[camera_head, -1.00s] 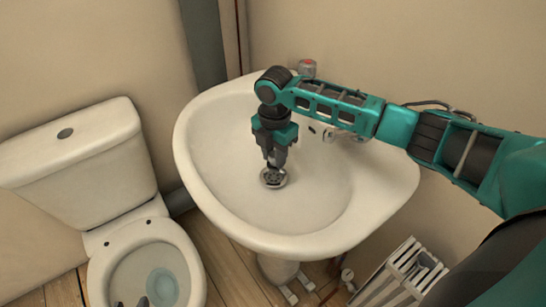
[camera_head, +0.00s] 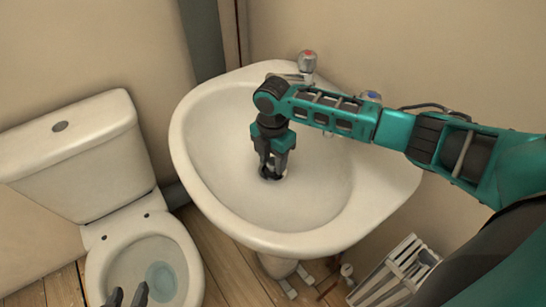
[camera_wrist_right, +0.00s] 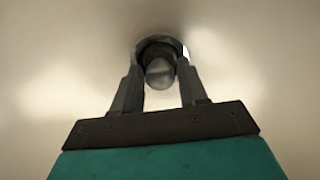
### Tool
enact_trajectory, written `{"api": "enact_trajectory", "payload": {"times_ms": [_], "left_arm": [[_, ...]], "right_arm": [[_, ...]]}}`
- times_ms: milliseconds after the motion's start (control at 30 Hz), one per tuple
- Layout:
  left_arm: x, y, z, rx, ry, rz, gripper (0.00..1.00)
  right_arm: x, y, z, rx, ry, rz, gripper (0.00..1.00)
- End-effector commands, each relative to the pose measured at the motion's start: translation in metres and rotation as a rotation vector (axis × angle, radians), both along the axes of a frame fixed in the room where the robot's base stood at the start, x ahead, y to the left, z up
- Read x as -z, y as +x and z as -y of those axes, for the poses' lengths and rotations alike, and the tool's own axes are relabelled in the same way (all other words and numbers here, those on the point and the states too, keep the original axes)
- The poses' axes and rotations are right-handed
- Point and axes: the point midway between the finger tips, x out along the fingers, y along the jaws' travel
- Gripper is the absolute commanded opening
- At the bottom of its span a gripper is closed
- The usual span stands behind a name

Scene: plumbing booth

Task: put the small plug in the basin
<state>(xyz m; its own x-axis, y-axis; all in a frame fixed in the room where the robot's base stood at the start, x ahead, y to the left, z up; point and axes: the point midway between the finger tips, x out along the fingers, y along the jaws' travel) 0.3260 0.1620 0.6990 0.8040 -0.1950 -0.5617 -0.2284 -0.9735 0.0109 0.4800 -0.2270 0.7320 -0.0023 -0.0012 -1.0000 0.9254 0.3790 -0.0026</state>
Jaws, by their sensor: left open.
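The white basin (camera_head: 310,205) shows in the head view. My right gripper (camera_head: 271,174) reaches straight down into it, tips at the drain. In the right wrist view a small silvery rounded piece (camera_wrist_right: 160,73), seemingly the plug, shows between the spread fingers of my right gripper (camera_wrist_right: 160,80), in front of the dark round drain (camera_wrist_right: 148,46). Small gaps seem to separate it from the fingers; whether it sits in the drain I cannot tell. In the head view the fingers hide it. My left gripper (camera_head: 128,296) is open and empty over the toilet bowl, cut off by the bottom edge.
A tap with a red mark (camera_head: 307,66) stands at the basin's back rim; another with a blue mark (camera_head: 371,97) is partly behind my right arm. The toilet (camera_head: 75,150) is at the left. A white rack-like object (camera_head: 398,270) stands on the floor at the lower right.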

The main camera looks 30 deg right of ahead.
Motion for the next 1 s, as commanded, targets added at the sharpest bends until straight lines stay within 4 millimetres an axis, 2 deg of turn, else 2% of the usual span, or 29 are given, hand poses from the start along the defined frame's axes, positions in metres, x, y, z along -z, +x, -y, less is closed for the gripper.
{"api": "enact_trajectory", "payload": {"times_ms": [33, 200, 433, 533, 667, 800, 1000], "left_arm": [[-0.001, 0.000, 0.000, -0.001, -0.001, 0.001, 0.43], [-0.001, 0.000, 0.001, 0.000, -0.002, 0.002, 0.43], [-0.002, 0.000, 0.002, 0.004, -0.002, 0.002, 0.43], [-0.004, 0.000, 0.002, 0.006, -0.001, 0.002, 0.43], [-0.010, -0.001, 0.001, 0.007, 0.004, 0.006, 0.43], [-0.014, -0.002, -0.002, 0.004, 0.008, 0.012, 0.43], [-0.011, -0.006, -0.007, -0.003, 0.020, -0.003, 0.43]], "right_arm": [[0.000, 0.000, 0.000, 0.000, 0.000, 0.000, 0.48], [0.000, 0.000, 0.000, 0.000, 0.000, 0.000, 0.61], [-0.001, 0.000, 0.000, 0.000, 0.000, 0.000, 0.61], [-0.009, 0.001, 0.000, 0.000, 0.002, 0.001, 0.61], [-0.032, 0.001, 0.000, -0.001, 0.002, 0.005, 0.61], [-0.064, 0.001, 0.000, -0.001, 0.001, 0.004, 0.61], [-0.104, 0.001, 0.000, -0.001, 0.001, 0.003, 0.61]]}}
